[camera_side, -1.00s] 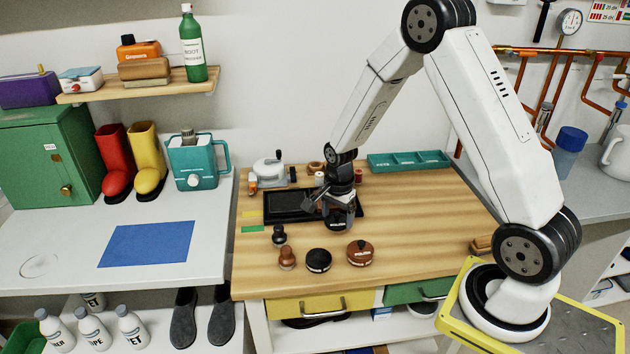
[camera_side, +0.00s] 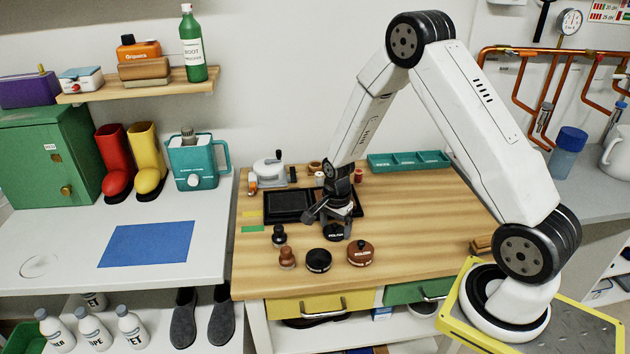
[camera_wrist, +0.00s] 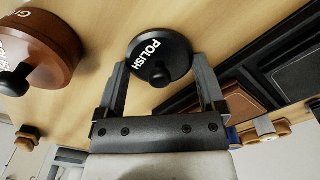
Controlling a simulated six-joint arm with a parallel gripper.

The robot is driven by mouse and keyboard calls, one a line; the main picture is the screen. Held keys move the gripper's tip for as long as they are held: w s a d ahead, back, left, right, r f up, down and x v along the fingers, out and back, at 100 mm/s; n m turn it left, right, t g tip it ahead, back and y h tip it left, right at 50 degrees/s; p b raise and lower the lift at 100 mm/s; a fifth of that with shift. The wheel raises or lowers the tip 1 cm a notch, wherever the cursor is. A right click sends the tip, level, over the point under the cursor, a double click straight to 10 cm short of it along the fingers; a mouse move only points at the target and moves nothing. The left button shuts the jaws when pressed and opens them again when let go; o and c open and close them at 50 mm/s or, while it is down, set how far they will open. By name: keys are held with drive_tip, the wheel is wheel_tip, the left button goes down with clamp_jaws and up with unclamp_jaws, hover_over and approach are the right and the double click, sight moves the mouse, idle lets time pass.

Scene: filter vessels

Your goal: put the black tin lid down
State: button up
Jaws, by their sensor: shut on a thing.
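The black tin lid (camera_wrist: 158,58), round with white POLISH lettering and a dark knob, sits between the fingers of my gripper (camera_wrist: 160,85) in the wrist view. My gripper is shut on its sides. In the side view the lid (camera_side: 335,232) is below my gripper (camera_side: 335,222), low over the wooden worktop (camera_side: 430,215), behind the two round tins. I cannot tell whether its underside touches the wood.
A black round tin (camera_side: 318,260) and a brown tin (camera_side: 360,252) stand just in front of the lid. Two small knobbed items (camera_side: 279,235) stand to the left. A black tray (camera_side: 288,205) lies behind.

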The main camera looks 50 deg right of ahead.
sight(336, 224)
drive_tip(key=o, duration=0.9)
drive_tip(key=shift+r, duration=0.1)
drive_tip(key=shift+r, duration=6.05)
drive_tip(key=shift+a, duration=0.1)
drive_tip(key=shift+s+a+r+n+t, duration=0.45)
drive_tip(key=shift+s+a+n, duration=1.45)
drive_tip(key=shift+n, duration=1.1)
drive_tip(key=shift+s+a+r+n+t, duration=0.35)
drive_tip(key=shift+s+a+n, duration=1.5)
drive_tip(key=shift+n, duration=1.15)
drive_tip(key=shift+s+a+r+n+t, duration=0.45)
drive_tip(key=shift+s+a+n, duration=1.45)
drive_tip(key=shift+n, duration=1.1)
drive_tip(key=shift+w+f, duration=0.1)
drive_tip(key=shift+w, duration=0.05)
